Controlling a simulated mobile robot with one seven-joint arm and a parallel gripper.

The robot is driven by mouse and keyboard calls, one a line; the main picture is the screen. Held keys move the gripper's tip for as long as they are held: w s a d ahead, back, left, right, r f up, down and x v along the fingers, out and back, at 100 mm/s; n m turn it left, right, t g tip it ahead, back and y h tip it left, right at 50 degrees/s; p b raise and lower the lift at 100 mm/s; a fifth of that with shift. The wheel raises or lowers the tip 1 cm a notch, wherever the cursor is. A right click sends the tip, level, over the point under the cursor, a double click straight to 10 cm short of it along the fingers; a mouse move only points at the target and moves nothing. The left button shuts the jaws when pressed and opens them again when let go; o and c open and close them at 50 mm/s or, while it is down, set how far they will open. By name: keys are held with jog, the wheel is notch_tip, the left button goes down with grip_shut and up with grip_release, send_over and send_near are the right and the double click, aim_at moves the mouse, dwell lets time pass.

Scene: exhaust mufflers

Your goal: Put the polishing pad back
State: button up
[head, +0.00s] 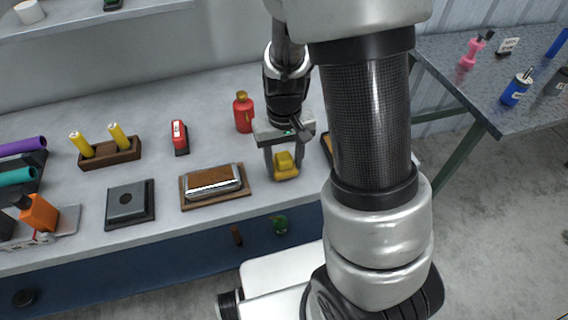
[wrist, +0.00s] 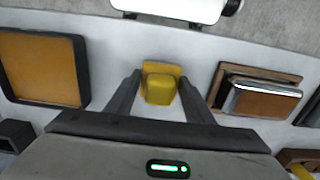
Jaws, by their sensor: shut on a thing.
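The yellow polishing pad (head: 287,174), a flat base with a raised block on top, is between the fingers of my gripper (head: 284,163), near the bench's front edge. In the wrist view, my gripper (wrist: 159,84) is shut on the block of the pad (wrist: 160,88). I cannot tell whether the pad touches the bench. A dark-framed tray with an orange-brown inside (wrist: 40,68) lies to the left in the wrist view. In the head view only a sliver of that tray (head: 327,147) shows behind my arm.
A wooden tray with a silver-edged brown block (head: 213,182) is left of my gripper. A red bottle (head: 243,112) stands behind it. Farther left are a red-and-white item (head: 180,138), a grey square plate (head: 130,203) and a wooden holder with yellow sticks (head: 110,153). Bare bench lies between them.

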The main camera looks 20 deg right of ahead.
aim_at(284, 157)
jog(key=shift+f, duration=0.3)
jog(key=shift+f, duration=0.1)
jog(key=o, duration=1)
jog(key=shift+c, duration=0.2)
notch_tip(284, 157, up, 12)
jog(key=shift+p, duration=1.25)
jog(key=s+r+t, duration=0.5)
jog(key=s+r, duration=0.6)
jog(key=r, duration=0.5)
jog(key=shift+s+t, duration=0.15)
jog(key=shift+t, duration=0.15)
